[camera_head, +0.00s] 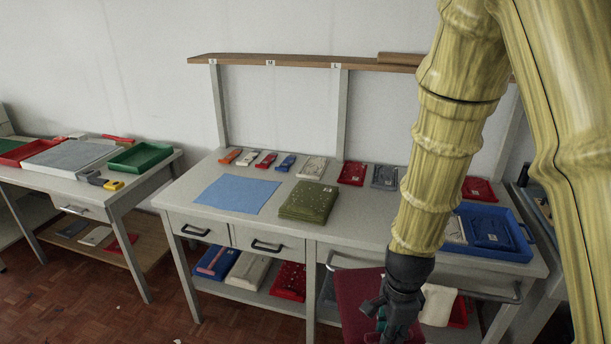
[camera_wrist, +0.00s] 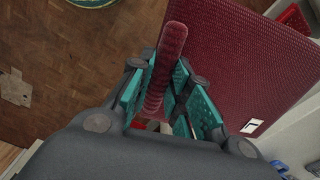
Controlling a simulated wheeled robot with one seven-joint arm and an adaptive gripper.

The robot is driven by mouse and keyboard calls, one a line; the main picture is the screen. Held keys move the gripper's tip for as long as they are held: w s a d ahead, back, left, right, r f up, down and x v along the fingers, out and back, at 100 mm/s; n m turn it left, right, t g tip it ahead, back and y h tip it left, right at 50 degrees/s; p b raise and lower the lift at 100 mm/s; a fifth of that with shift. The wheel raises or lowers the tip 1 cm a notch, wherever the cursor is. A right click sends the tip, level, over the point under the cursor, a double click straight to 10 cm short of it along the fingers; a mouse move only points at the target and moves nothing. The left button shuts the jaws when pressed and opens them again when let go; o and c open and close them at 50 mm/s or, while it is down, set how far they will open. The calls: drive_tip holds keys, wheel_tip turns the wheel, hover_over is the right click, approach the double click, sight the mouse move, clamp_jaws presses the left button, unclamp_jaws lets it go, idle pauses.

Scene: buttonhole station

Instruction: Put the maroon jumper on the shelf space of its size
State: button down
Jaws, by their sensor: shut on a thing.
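My gripper (camera_head: 388,314) is shut on the maroon jumper (camera_head: 354,292), in front of the workbench's front edge. In the wrist view the green-padded fingers (camera_wrist: 168,84) pinch a raised fold of the jumper. The jumper's flat, ribbed body (camera_wrist: 240,55) spreads to the right behind them. A small white tag (camera_wrist: 251,126) is on it, too small to read. The wooden shelf (camera_head: 300,63) runs along the back above the bench, with labels S (camera_head: 212,62), M (camera_head: 270,63) and L (camera_head: 335,66).
The grey workbench (camera_head: 262,170) holds a blue mat (camera_head: 236,194), an olive folded garment (camera_head: 309,202), several small packets, and a blue tray (camera_head: 520,252) at right. Folded cloths (camera_head: 249,268) lie underneath. A side table (camera_head: 60,180) with trays stands left. The shelf looks bare over S and M.

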drive_tip(key=w+f+n, duration=0.8)
drive_tip(key=f+n, duration=0.3)
drive_tip(key=n, duration=0.6)
drive_tip(key=shift+a+f, duration=0.25)
drive_tip(key=shift+a, duration=0.2)
